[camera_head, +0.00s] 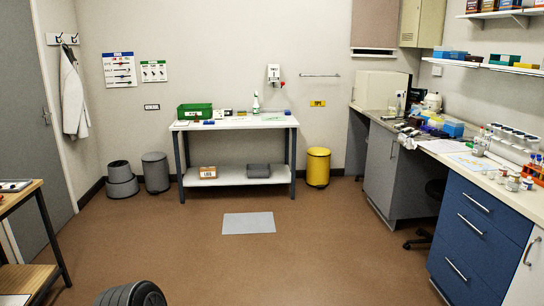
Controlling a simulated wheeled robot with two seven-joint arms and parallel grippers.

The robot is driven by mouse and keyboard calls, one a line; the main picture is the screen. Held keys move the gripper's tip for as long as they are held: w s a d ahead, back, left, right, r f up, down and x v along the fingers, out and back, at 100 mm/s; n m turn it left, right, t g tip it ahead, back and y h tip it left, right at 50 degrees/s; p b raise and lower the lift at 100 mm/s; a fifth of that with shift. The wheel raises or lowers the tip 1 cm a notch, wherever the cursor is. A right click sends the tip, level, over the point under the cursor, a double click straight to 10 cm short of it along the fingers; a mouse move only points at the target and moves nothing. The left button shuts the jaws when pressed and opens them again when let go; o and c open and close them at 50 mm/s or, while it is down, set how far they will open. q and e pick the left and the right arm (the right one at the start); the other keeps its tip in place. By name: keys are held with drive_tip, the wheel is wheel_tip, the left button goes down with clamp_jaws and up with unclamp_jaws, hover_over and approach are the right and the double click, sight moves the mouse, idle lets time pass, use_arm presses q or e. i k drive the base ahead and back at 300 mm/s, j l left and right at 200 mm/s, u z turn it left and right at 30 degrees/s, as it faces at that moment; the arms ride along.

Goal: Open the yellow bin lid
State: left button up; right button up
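The yellow bin (317,170) stands on the floor by the back wall, just right of the white table. Its lid (318,152) looks closed on top, as far as I can tell at this distance. Neither of my grippers shows in the head view, so I cannot see whether they are open or shut. The bin is far across the room and nothing touches it.
A white table (236,122) with a green crate (194,111) stands left of the bin. A grey mat (248,223) lies on open brown floor. Blue drawers (475,236) and a bench line the right side; a wooden table (25,195) is at left.

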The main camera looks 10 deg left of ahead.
sight(317, 151)
drive_tip(key=i, duration=1.9)
drive_tip(key=i+j, duration=0.15)
drive_tip(key=i, duration=3.7)
drive_tip(key=i+j, duration=0.1)
drive_tip(key=i, duration=1.8)
drive_tip(key=l+z, duration=0.05)
